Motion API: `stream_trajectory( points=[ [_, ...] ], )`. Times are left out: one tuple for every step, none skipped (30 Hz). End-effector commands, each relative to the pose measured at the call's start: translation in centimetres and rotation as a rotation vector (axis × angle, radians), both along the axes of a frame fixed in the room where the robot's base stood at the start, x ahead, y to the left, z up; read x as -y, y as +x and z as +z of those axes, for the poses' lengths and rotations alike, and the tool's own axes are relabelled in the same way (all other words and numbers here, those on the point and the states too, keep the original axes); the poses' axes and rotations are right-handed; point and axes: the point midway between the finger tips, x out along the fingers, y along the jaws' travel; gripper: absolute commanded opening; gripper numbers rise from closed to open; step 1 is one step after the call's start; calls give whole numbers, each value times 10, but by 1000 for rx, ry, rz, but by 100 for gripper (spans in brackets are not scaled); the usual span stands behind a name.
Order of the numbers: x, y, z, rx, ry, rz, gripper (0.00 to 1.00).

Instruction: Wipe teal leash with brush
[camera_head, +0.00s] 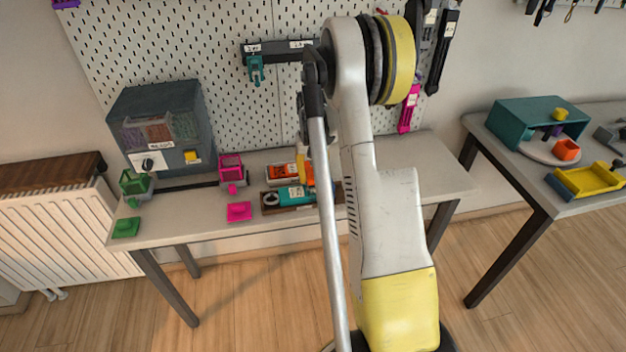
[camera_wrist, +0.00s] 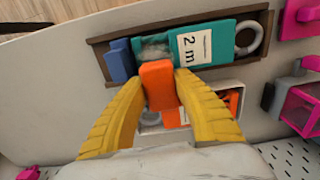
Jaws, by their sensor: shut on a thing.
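The teal leash case (camera_wrist: 222,42) lies in a shallow brown tray (camera_wrist: 97,50), with a white "2 m" label and a grey ring at one end. The case (camera_head: 296,193) also shows on the bench in the head view. My gripper (camera_wrist: 158,88) has its yellow fingers shut on an orange brush (camera_wrist: 158,85). The brush is over the near edge of the case, beside a grey patch (camera_wrist: 153,47); I cannot tell whether that is dirt or bristles, nor whether the brush touches. In the head view, my arm hides part of the gripper.
A blue block (camera_wrist: 121,62) sits in the tray beside the case. A white tray with orange items (camera_head: 283,172) is close behind. Pink holders (camera_head: 231,168), a green holder (camera_head: 134,183) and a dark machine (camera_head: 160,125) stand leftward. A pegboard (camera_head: 180,40) rises behind.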

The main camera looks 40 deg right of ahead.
Motion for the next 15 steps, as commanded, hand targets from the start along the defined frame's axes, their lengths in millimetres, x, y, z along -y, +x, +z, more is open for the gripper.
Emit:
stream_trajectory(
  points=[
    [0, 0, -3, 0, 0, 0, 1],
    [-1, -1, -2, 0, 0, 0, 1],
    [-1, -2, -2, 0, 0, 0, 1],
    [-2, -2, -2, 0, 0, 0, 1],
    [-2, -4, -2, 0, 0, 0, 1],
    [-4, -6, -3, 0, 0, 0, 1],
    [-5, -8, -3, 0, 0, 0, 1],
    [-6, -10, -3, 0, 0, 0, 1],
    [-8, -14, -3, 0, 0, 0, 1],
    [-10, -16, -4, 0, 0, 0, 1],
    [-11, -19, -4, 0, 0, 0, 1],
    [-13, -22, -5, 0, 0, 0, 1],
    [-15, -24, -5, 0, 0, 0, 1],
    [-16, -26, -5, 0, 0, 0, 1],
    [-17, -27, -5, 0, 0, 0, 1]
  ],
)
